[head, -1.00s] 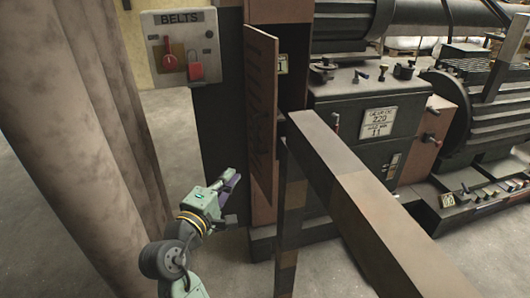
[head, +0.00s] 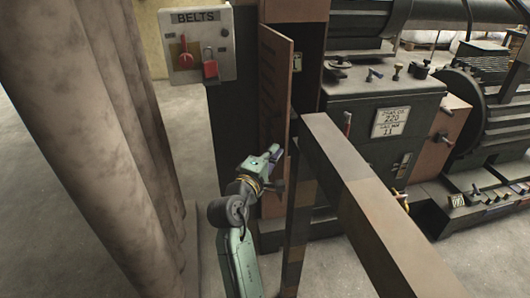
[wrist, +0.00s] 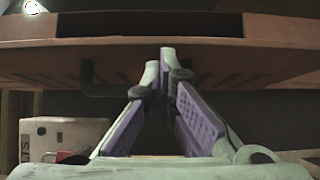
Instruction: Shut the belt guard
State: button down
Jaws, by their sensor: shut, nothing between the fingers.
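The belt guard (head: 274,80) is a tall, narrow brown door with slots in its face. It stands open, swung out from the dark cabinet opening on the machine. In the wrist view the guard (wrist: 235,68) spans the upper picture as a slotted panel, with a dark bent handle (wrist: 87,76) on it. My gripper (head: 275,151) is at the lower part of the guard, on its slotted side. In the wrist view my gripper (wrist: 164,54) has its fingertips together, empty, close to the panel. I cannot tell whether they touch it.
A BELTS switch panel (head: 197,45) with a red lever and red padlock is on the left. A thick mottled column (head: 85,130) stands left of my arm. A brown-grey rail (head: 350,180) stands right of my gripper, close by. The lathe (head: 385,120) fills the right.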

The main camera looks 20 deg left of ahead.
aim_at(286, 148)
jog(key=shift+w+d, duration=0.1)
jog(key=shift+w+d+r+p, duration=0.1)
jog(key=shift+w+d+p, duration=0.5)
jog(key=shift+d, duration=0.35)
jog(key=shift+w+d, duration=0.25)
jog(key=shift+d, duration=0.05)
